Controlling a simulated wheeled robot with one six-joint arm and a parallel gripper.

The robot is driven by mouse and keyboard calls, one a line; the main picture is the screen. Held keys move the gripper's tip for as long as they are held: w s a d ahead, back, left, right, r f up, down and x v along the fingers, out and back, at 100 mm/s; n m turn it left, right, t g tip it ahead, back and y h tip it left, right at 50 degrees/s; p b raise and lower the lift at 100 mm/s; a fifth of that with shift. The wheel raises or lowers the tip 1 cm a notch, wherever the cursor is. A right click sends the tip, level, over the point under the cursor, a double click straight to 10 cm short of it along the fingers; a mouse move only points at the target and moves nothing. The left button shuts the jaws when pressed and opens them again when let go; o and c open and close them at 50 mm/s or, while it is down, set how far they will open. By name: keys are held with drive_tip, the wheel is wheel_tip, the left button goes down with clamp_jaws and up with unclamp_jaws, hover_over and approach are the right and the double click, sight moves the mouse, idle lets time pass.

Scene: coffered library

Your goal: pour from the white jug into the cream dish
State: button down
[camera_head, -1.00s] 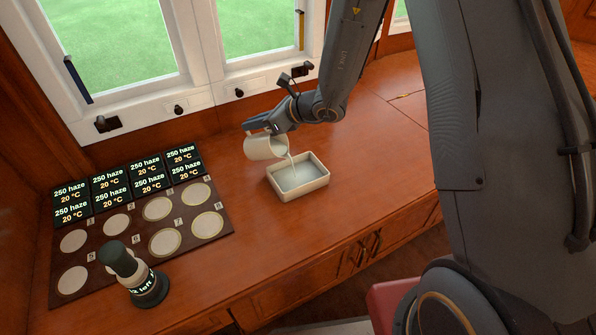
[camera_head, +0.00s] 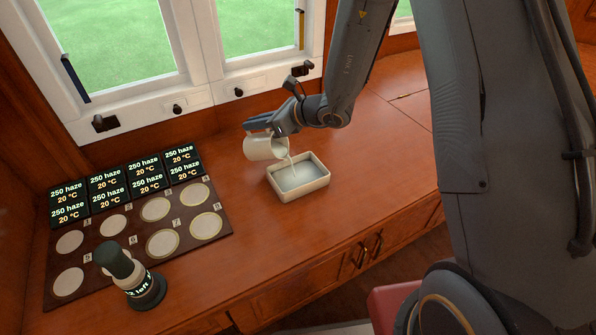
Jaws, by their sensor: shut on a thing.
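The white jug (camera_head: 261,148) is held tilted to the right, above and beside the cream dish's left rim. My gripper (camera_head: 262,126) is shut on the jug near its top; the exact finger contact is small and partly hidden. A thin pale stream (camera_head: 292,166) runs from the jug's lip down into the cream dish (camera_head: 316,188). The dish is a rectangular tray standing on the wooden counter, with pale greyish liquid across its inside.
A dark board (camera_head: 135,243) with several round pale pads and small display blocks (camera_head: 145,170) lies to the left. A dark-green and white labelled stand (camera_head: 146,290) is at its front edge. Windows rise behind the counter (camera_head: 385,160), which is clear right of the dish.

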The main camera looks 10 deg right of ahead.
drive_tip(key=shift+s+d+t+y+b, duration=0.2)
drive_tip(key=shift+d+t+y+b, duration=0.15)
drive_tip(key=shift+b, duration=0.35)
idle(0.5)
drive_tip(key=a+p, duration=0.1)
drive_tip(key=p, duration=0.1)
drive_tip(key=shift+w+r+p, duration=0.15)
drive_tip(key=shift+r+p, duration=0.15)
drive_tip(key=shift+r, duration=0.1)
drive_tip(key=shift+w+a+g+h+p, duration=0.15)
drive_tip(key=shift+a+g+h+p, duration=0.2)
drive_tip(key=shift+g+h+p, duration=0.3)
drive_tip(key=shift+w+a+r+h+p, duration=0.15)
drive_tip(key=shift+h+p, duration=0.25)
drive_tip(key=shift+p, duration=0.5)
drive_tip(key=w+a+f+g+h+p, duration=0.1)
drive_tip(key=h+p, duration=0.1)
drive_tip(key=p, duration=0.2)
drive_tip(key=shift+a+p, duration=0.1)
drive_tip(key=shift+p, duration=0.25)
drive_tip(key=shift+a+f+g+p, duration=0.15)
drive_tip(key=shift+g+p, duration=0.25)
drive_tip(key=shift+p, duration=0.3)
drive_tip(key=shift+w+f+h, duration=0.15)
drive_tip(key=shift+f+h, duration=0.15)
drive_tip(key=shift+f, duration=0.05)
drive_tip(key=shift+a, duration=0.1)
drive_tip(key=shift+a+p, duration=0.1)
drive_tip(key=shift+p, duration=0.45)
